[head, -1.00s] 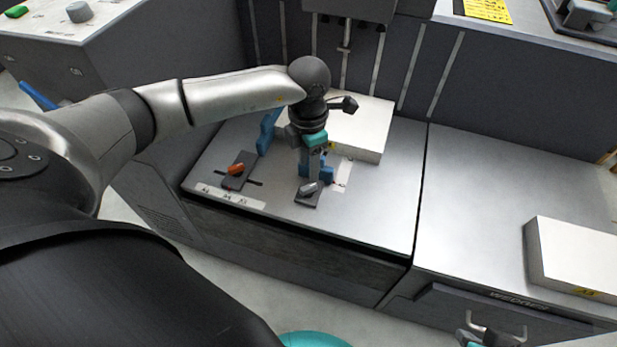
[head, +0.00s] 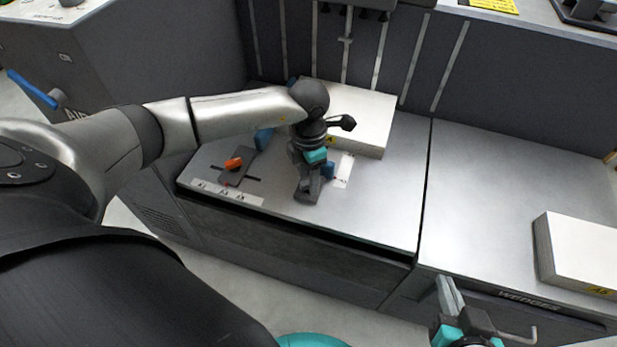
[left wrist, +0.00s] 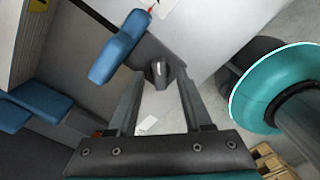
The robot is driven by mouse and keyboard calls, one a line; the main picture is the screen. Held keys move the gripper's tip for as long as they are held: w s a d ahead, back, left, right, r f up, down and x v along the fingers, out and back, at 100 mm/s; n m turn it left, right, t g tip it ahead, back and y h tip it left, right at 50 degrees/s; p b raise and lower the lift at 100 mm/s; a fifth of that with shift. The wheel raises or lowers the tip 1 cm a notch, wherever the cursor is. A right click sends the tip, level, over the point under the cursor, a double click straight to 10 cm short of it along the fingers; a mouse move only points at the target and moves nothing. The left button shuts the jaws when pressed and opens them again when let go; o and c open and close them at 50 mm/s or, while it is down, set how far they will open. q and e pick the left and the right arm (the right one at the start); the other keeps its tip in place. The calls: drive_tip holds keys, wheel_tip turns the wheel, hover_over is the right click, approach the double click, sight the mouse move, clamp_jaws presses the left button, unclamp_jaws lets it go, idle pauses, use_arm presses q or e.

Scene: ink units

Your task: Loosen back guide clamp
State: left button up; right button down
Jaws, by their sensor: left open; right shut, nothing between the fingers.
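Two guide clamps are on the metal paper table (head: 380,215). One has an orange lever (head: 233,163) on a dark base at left; the other is largely hidden under my left gripper (head: 307,190) in the head view. In the left wrist view, its grey knob (left wrist: 158,73) sits between the open fingertips (left wrist: 159,80); contact cannot be told. A blue guide (left wrist: 118,46) stands beside it, partly seen in the head view (head: 328,171). Which clamp is the back one is not clear. My right gripper (head: 450,296) is shut and empty at bottom right.
A white paper stack (head: 362,125) lies just behind my left gripper. Another stack (head: 580,250) lies on the right-hand counter (head: 500,205). The table's front right is clear.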

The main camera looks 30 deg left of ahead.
use_arm(q)
drive_tip(key=shift+f, duration=0.1)
drive_tip(key=shift+c, duration=0.2)
clamp_jaws()
idle(0.5)
